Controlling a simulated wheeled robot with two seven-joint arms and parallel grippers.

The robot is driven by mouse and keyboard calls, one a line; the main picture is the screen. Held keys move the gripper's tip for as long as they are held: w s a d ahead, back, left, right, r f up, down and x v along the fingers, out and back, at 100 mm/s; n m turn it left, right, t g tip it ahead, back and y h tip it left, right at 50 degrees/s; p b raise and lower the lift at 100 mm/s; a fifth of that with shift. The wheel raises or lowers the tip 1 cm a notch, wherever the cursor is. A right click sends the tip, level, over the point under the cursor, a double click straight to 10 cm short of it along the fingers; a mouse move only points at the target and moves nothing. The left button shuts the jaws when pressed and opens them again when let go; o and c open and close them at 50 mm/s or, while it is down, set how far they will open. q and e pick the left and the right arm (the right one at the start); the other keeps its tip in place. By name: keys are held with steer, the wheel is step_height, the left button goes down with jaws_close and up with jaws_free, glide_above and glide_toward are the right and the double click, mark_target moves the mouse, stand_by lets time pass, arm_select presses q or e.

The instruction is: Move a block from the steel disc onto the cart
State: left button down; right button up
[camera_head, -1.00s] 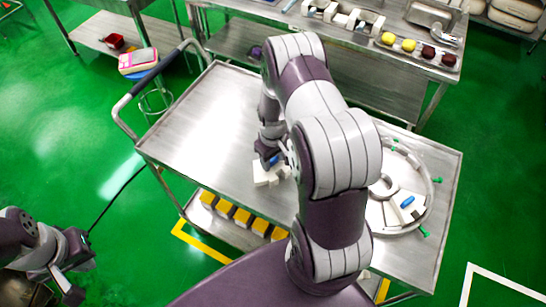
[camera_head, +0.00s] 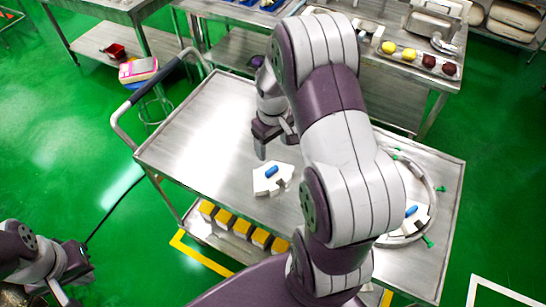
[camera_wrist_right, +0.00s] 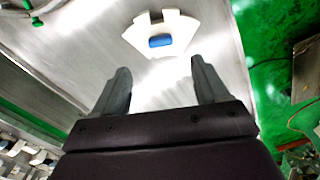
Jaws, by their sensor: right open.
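A white block with a blue knob (camera_head: 271,177) rests on the cart's top (camera_head: 205,130), near its front edge. My right gripper (camera_head: 272,150) is raised just behind and above it, open and apart from it. In the right wrist view the same block (camera_wrist_right: 165,36) lies beyond the open, empty fingers (camera_wrist_right: 160,85). The steel disc (camera_head: 435,195) stands at the cart's right end, partly hidden by my right arm. Another white block with a blue knob (camera_head: 414,214) sits on the disc. My left gripper (camera_head: 70,285) is at the lower left over the floor, its fingers partly cut off.
Several yellow-topped blocks (camera_head: 225,218) stand on the cart's lower shelf. A steel table (camera_head: 400,60) with yellow and dark red balls stands behind. The cart's left top is clear. Green pegs (camera_head: 428,241) stick out around the disc.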

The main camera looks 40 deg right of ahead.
steer(key=s+a+r, duration=0.3)
steer(key=s+a, duration=0.1)
steer(key=a, duration=0.2)
steer(key=s+a+r+t, duration=0.1)
steer(key=s+a+r, duration=0.2)
steer(key=s+a, duration=0.2)
steer(key=shift+a+r+m, duration=0.3)
steer(key=shift+a+m, duration=0.1)
steer(key=shift+a, duration=0.5)
steer(key=shift+c, duration=0.3)
